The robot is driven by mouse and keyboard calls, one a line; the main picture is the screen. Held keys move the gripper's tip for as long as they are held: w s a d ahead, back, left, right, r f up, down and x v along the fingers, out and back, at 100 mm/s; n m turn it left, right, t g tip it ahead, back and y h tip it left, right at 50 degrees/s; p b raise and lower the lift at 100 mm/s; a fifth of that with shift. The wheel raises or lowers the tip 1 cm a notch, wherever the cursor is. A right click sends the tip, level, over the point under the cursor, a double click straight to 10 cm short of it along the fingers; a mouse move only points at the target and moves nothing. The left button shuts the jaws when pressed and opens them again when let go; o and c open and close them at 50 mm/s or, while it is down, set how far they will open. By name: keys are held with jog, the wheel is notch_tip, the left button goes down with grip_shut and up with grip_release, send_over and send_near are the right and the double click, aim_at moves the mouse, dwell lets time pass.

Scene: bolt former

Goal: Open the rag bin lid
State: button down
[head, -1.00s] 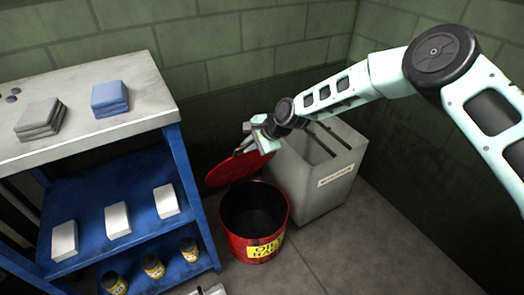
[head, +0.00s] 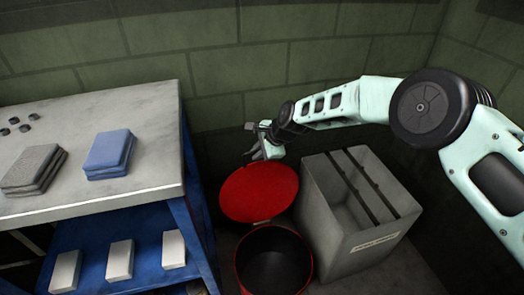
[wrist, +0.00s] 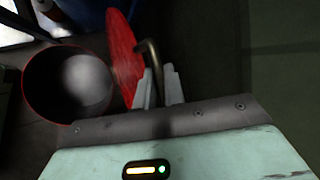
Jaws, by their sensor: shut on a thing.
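The red rag bin (head: 240,270) stands on the floor, its round mouth uncovered and dark inside. Its red lid (head: 258,192) is swung up and stands tilted back behind the mouth. In the wrist view the bin (wrist: 70,88) is at the left and the lid (wrist: 124,60) shows nearly edge-on beside it. My gripper (head: 256,148) is at the lid's upper edge. In the wrist view my gripper (wrist: 160,82) is shut on the lid's curved brass-coloured handle (wrist: 152,55), which passes between the fingers.
A blue-framed bench (head: 130,205) is at the left, bearing a blue cloth stack (head: 109,152) and a grey cloth stack (head: 34,168). A green block wall stands close behind.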

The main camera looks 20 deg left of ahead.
jog(key=shift+d+f, duration=0.1)
jog(key=shift+f, duration=0.05)
jog(key=c, duration=1.5)
grip_release()
jog(key=p+v, duration=0.2)
jog(key=v, duration=1.5)
jog(key=shift+r, duration=0.4)
